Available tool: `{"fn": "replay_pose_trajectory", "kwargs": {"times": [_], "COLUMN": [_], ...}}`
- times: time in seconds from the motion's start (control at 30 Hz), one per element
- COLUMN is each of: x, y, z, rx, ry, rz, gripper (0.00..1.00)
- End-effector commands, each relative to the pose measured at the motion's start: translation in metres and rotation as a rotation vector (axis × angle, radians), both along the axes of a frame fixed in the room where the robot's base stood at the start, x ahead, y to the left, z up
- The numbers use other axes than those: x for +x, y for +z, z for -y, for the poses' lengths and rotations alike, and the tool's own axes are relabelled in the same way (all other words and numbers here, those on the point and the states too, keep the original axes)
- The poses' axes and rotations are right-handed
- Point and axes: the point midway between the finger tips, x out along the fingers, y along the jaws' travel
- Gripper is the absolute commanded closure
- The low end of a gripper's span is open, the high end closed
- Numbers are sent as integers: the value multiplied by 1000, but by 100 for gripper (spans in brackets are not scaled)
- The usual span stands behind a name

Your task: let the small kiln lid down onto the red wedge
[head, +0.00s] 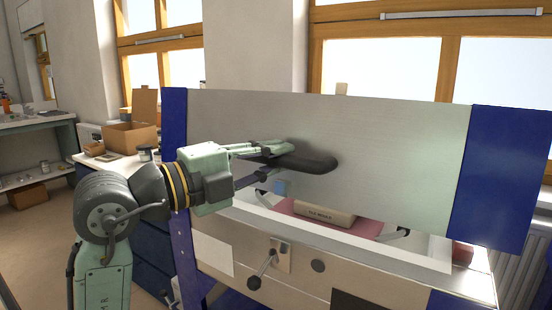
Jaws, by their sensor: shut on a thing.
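The kiln lid (400,150) is a wide silver panel with blue ends, standing raised and tilted above the kiln body (215,225). A dark handle (318,163) sticks out from its face. My gripper (282,153) comes from the left and is shut on the handle; its fingers hide part of it. A small red block (462,253), likely the red wedge, sits at the kiln's right end, below the lid's lower right corner and apart from it. The lid hides part of its surroundings.
Inside the kiln, a beige labelled block (325,214) lies on a pinkish surface (288,206). A latch with a dark knob (256,282) sticks out of the kiln front. A cardboard box (130,136) stands on the bench behind left. Floor at far left is clear.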

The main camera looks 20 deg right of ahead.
Motion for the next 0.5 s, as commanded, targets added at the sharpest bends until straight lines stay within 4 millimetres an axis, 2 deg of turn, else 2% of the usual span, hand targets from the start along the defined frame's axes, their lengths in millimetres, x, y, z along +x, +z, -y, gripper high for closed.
{"fn": "replay_pose_trajectory", "kwargs": {"times": [0.03, 0.2, 0.33, 0.5], "x": [-1, -5, -7, -9], "y": [-19, -46, -62, -72], "z": [-1, -5, -7, -10], "rx": [-7, -39, -61, -75], "ry": [-2, -2, -2, -1], "rz": [7, 31, 49, 61], "gripper": [100, 100, 100, 100]}}
